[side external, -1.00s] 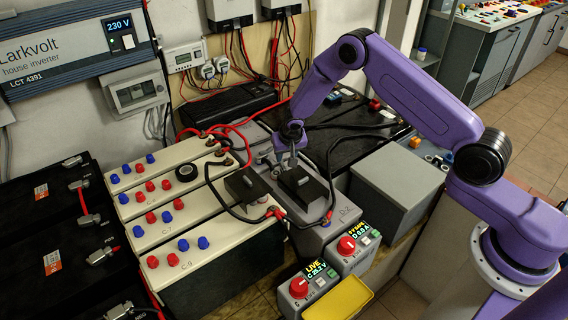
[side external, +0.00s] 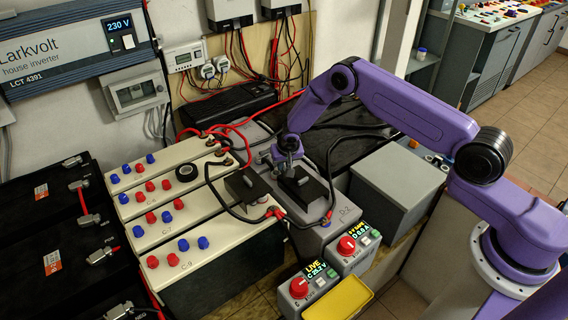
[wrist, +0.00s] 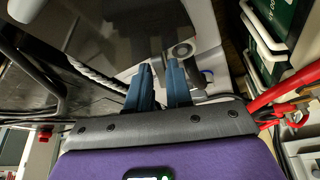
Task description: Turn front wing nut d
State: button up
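My gripper (side external: 281,168) is low over the grey battery block marked D-2 (side external: 342,216), just behind and beside the black box on its top. In the wrist view its two blue fingers (wrist: 160,75) stand apart with a narrow gap, and I see nothing clearly held between them. A small grey metal knob-like fitting (wrist: 182,49), perhaps a wing nut, lies just beyond the right fingertip. I cannot read a letter on it. In the side view the fingertips and gripper hide the spot beneath, so I cannot make out wing nut d or any contact there.
Black boxes (side external: 302,187) and (side external: 246,185) sit beside my gripper, with black and red cables looping close by. Cream batteries (side external: 215,221) with red and blue caps stand left. A grey box (side external: 400,180) is right; control boxes with red knobs (side external: 346,246) are in front.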

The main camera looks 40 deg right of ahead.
grip_shut()
jog(key=shift+w+a+m+g+h, duration=0.15)
jog(key=shift+m+g+h, duration=0.25)
jog(key=shift+m, duration=1.05)
jog(key=shift+w+a+m+g+h, duration=0.15)
jog(key=shift+m+g+h, duration=0.25)
jog(key=shift+m, duration=1.05)
jog(key=o, duration=0.5)
grip_release()
jog(key=shift+s+r, duration=0.1)
jog(key=shift+r, duration=0.05)
jog(key=v, duration=1.7)
jog(key=shift+a, duration=0.25)
